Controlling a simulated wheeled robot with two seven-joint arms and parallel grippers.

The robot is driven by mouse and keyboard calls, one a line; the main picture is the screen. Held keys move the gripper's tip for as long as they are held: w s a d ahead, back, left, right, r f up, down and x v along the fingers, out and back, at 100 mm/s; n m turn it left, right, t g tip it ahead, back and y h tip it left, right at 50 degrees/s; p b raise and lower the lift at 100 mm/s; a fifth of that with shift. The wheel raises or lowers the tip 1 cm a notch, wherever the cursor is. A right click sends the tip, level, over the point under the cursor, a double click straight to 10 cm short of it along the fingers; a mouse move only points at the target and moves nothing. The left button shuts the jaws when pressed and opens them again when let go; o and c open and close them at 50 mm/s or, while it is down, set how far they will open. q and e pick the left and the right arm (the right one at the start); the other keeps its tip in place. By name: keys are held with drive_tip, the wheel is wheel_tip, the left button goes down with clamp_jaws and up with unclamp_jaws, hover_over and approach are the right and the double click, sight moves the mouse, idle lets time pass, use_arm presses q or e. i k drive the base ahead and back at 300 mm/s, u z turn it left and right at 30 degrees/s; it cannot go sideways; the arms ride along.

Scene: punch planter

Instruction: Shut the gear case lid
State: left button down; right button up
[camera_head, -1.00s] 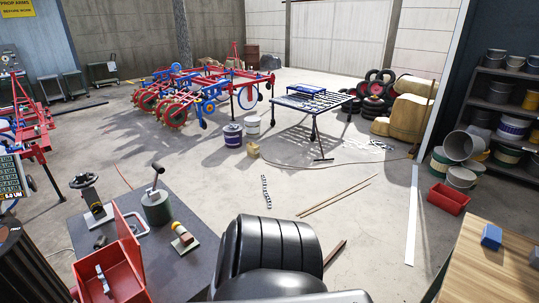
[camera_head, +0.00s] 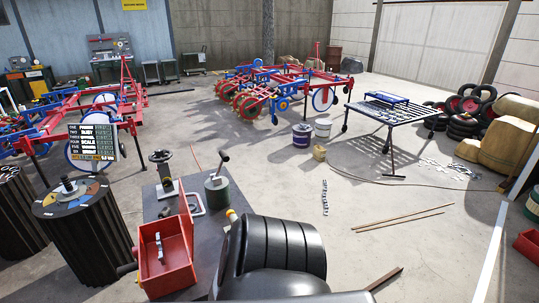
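The red gear case (camera_head: 167,272) stands on the grey bench top at the lower left of the head view. Its red lid (camera_head: 187,222) is raised on the case's right side, so the case is open. A small silvery part (camera_head: 159,246) shows inside the case. A dark rounded piece sticks out at the case's left side; I cannot tell what it is. Neither of my grippers can be made out. A large black rounded part of mine fills the bottom middle and hides part of the bench.
On the grey bench (camera_head: 150,208) behind the case stand a green cylinder with a lever (camera_head: 217,190) and a dark clamp-like tool (camera_head: 163,172). A ribbed black drum (camera_head: 85,245) stands left of the case. Open concrete floor lies to the right.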

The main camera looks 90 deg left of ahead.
sight(186, 218)
drive_tip(key=u, duration=1.45)
drive_tip(key=i, duration=1.45)
drive_tip(key=u, duration=3.25)
drive_tip(key=i, duration=0.2)
drive_tip(key=u, duration=0.65)
